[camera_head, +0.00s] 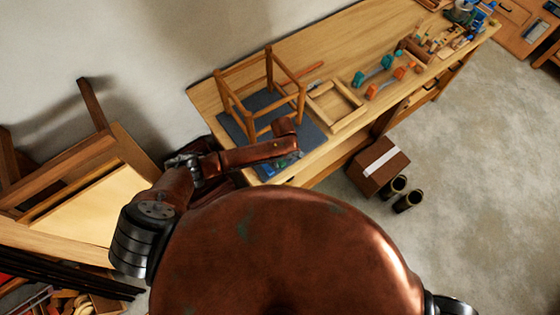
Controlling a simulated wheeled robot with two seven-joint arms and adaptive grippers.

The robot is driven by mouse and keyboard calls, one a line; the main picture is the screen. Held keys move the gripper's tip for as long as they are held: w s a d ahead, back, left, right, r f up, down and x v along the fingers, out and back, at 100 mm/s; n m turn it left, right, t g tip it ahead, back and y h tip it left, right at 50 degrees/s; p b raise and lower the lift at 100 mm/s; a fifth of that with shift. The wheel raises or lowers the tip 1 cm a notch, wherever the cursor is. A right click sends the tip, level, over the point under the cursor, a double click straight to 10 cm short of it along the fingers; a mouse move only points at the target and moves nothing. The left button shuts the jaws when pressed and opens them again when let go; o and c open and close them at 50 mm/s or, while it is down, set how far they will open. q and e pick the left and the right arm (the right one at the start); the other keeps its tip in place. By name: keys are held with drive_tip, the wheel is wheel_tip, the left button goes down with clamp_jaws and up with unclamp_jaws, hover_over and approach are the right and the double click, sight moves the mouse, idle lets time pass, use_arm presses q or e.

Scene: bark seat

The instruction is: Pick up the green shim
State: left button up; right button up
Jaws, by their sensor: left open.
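I cannot pick out the green shim with certainty. Small green and blue pieces (270,169) lie at the near edge of the dark mat on the workbench (345,50), and they are too small to tell apart. My left arm reaches over the bench from the left. My left gripper (287,158) is open, pointing down by these pieces, partly hidden by its own arm. I cannot tell whether it touches any of them. My right gripper is not in view.
A wooden stool frame (270,72) stands on the dark mat (312,134) just behind my left wrist. A wooden frame (350,98), teal clamps (386,61) and orange clamps (399,73) lie rightward. A cardboard box (370,178) and dark cans (407,202) stand on the floor.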

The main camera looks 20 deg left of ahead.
use_arm(q)
drive_tip(key=shift+w+f, duration=0.1)
drive_tip(key=shift+f, duration=1.35)
drive_tip(key=shift+c, duration=0.2)
drive_tip(key=c, duration=0.8)
